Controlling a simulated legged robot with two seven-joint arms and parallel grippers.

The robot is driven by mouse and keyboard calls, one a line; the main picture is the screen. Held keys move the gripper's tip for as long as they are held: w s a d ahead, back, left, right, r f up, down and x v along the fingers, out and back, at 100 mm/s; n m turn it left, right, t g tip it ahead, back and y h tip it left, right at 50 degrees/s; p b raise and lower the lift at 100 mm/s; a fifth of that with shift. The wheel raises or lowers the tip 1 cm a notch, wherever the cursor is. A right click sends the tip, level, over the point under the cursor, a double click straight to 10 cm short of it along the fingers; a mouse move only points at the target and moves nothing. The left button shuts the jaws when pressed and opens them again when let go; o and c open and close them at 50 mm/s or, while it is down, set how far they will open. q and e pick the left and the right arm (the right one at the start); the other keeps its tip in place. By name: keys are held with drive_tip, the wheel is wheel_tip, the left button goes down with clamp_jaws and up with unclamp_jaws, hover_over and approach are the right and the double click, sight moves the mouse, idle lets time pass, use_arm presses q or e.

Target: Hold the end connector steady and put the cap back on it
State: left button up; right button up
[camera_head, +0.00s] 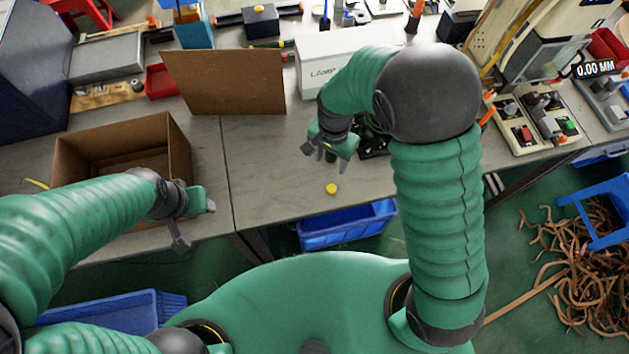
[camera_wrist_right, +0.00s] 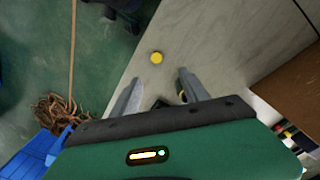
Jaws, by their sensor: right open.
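A small round yellow piece, which looks like the cap (camera_head: 332,189), lies on the grey table near its front edge. It also shows in the right wrist view (camera_wrist_right: 156,57), beyond the fingertips. My right gripper (camera_head: 322,154) is open above the table, behind the cap in the head view; its spread fingers also show in the wrist view (camera_wrist_right: 159,77). A dark piece with a yellowish edge (camera_wrist_right: 183,97) shows by the finger bases; I cannot tell whether it is the end connector. My left gripper (camera_head: 196,226) is open and empty at the table's front edge, beside the cardboard box.
An open cardboard box (camera_head: 180,140) stands at the left, with a brown board (camera_head: 225,82) behind it. A white lamp box (camera_head: 318,75) stands behind my right gripper. Dark items (camera_head: 373,140) lie partly hidden by my right arm. The table around the cap is clear.

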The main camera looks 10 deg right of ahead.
drive_tip(key=s+d, duration=0.1)
hover_over(330, 188)
wheel_tip(330, 188, down, 11)
drive_tip(key=shift+s, duration=0.1)
drive_tip(key=shift+d+f, duration=0.15)
drive_tip(key=shift+f, duration=0.1)
drive_tip(key=shift+d+f, duration=0.1)
drive_tip(key=shift+d, duration=0.4)
drive_tip(key=shift+f, duration=0.2)
drive_tip(key=f, duration=0.2)
drive_tip(key=a+f+p, duration=0.1)
drive_tip(key=shift+a+f, duration=0.1)
drive_tip(key=shift+f, duration=0.3)
drive_tip(key=shift+a+f, duration=0.1)
drive_tip(key=shift+f, duration=0.35)
drive_tip(key=shift+d, duration=0.3)
drive_tip(key=c, duration=0.5)
use_arm(q)
drive_tip(key=shift+s+d+r, duration=0.4)
drive_tip(key=shift+d+r, duration=0.35)
drive_tip(key=shift+r, duration=0.1)
use_arm(e)
drive_tip(key=shift+a, duration=0.2)
clamp_jaws()
